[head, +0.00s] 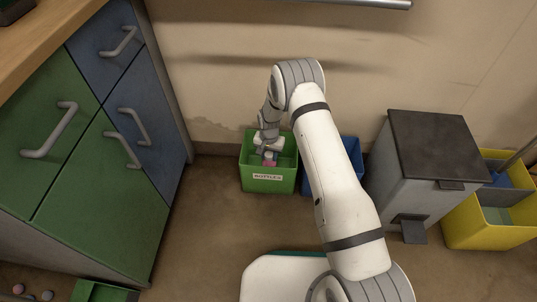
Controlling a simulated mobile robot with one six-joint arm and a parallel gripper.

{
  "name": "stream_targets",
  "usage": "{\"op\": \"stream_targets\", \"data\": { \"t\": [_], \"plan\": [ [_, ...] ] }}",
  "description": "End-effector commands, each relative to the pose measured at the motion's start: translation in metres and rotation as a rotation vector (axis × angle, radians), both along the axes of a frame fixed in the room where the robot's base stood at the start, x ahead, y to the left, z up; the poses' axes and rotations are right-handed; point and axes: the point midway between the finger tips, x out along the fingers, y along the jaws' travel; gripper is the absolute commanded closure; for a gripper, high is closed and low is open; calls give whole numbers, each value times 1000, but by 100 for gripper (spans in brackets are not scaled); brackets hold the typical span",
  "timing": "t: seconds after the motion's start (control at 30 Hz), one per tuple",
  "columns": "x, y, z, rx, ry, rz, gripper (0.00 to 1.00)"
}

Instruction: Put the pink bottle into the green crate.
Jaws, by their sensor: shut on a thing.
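The green crate (268,185) stands on the floor against the back wall, with a white label reading something like "BOTTLES" on its front. My gripper (268,157) points down inside the outline of the crate's opening. It is shut on the pink bottle (269,163), of which only a small pink part and a pale top show below the jaws. The rest of the bottle is hidden by the gripper and the crate's front wall. I cannot tell whether the bottle touches the crate's floor.
A blue crate (347,150) is partly hidden behind my arm, right of the green crate. A grey pedal bin (425,165) and a yellow bucket (487,228) stand further right. Green and blue cabinets (100,190) line the left. Floor before the green crate is clear.

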Motion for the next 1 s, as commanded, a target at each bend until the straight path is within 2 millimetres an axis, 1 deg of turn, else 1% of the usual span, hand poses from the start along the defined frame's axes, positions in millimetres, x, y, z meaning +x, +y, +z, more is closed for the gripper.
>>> {"op": "stream_targets", "data": {
  "t": [0.03, 0.07, 0.3, 0.53, 0.67, 0.77, 1.0],
  "plan": [
    [0, 0, 1, 0, -1, 0, 99],
    [0, 0, 1, 0, 0, 0, 63],
    [0, 0, 1, 0, 0, 1, 43],
    [0, 1, 1, 0, 0, 1, 42],
    [0, 1, 9, 0, -1, 1, 42],
    [1, 1, 23, 1, -2, 1, 42],
    [1, 1, 80, 1, -2, 1, 42]
  ]
}}
